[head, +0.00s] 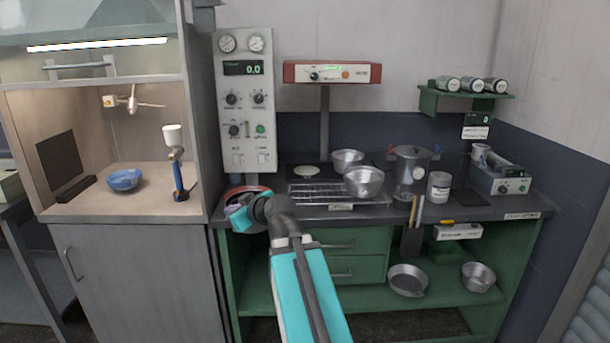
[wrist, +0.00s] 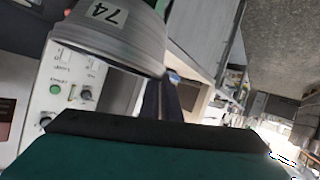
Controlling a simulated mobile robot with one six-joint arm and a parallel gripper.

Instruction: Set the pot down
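My gripper (head: 240,214) is at the left end of the dark counter, at its front edge, below the gauge panel. A round pot with a reddish rim (head: 250,189) shows just behind it, mostly hidden by my wrist. In the wrist view a grey metal pot wall (wrist: 108,42) with a "74" label is very close, beyond the dark edge of my gripper (wrist: 150,130). The fingertips are hidden, so I cannot tell whether they grip the pot or whether it rests on the counter.
A wire rack (head: 312,194) lies right of my gripper, with metal bowls (head: 364,182) at its right end. A lidded pot (head: 410,172) and a canister (head: 439,187) stand further right. The gauge panel (head: 245,100) rises behind. A cabinet with a blue bowl (head: 125,179) is left.

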